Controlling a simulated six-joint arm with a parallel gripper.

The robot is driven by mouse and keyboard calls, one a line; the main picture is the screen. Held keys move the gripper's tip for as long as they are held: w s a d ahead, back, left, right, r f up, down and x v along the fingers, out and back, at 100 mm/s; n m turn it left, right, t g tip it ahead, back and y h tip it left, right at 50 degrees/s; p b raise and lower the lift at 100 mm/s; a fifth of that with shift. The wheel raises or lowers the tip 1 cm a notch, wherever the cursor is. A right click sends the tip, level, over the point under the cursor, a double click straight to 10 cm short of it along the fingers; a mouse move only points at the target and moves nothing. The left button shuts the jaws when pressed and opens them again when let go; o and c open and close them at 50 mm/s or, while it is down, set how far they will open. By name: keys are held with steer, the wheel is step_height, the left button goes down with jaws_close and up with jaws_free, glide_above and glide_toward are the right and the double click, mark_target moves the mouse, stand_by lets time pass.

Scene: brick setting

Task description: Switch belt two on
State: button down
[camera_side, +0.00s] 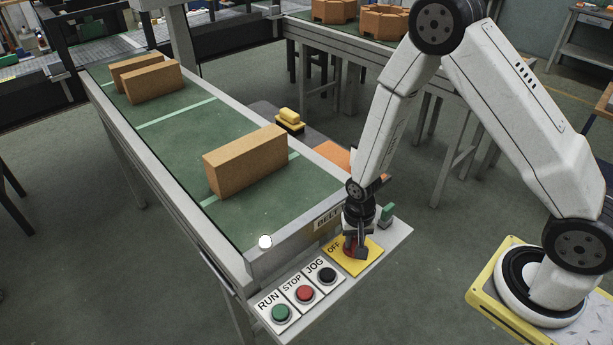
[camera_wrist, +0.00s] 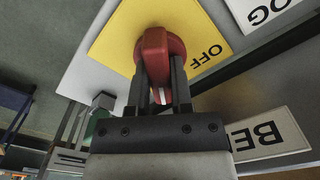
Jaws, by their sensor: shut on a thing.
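A red rotary switch (camera_wrist: 152,48) sits on a yellow plate (camera_wrist: 112,42) marked OFF in the wrist view. In the side view the yellow plate (camera_side: 369,254) is at the end of a grey panel, and my gripper mostly hides the switch. My gripper (camera_wrist: 162,85) is shut on the red switch's handle, with one finger on each side. In the side view my gripper (camera_side: 356,243) points down over the plate. A white mark shows on the handle between the fingers. The handle lies along the fingers, with the OFF word to its right in the wrist view.
A green RUN button (camera_side: 281,313), red STOP button (camera_side: 305,293) and black JOG button (camera_side: 327,275) line the panel. A green-topped part (camera_side: 387,213) stands at the panel's far corner. The green belt (camera_side: 180,150) carries several brown bricks, the nearest (camera_side: 245,163) mid-belt.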

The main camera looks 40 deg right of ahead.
mark_target(355, 239)
steer(key=shift+m, duration=0.7)
steer(key=c, duration=0.5)
jaws_free()
steer(key=shift+r, duration=0.15)
steer(key=shift+r, duration=3.75)
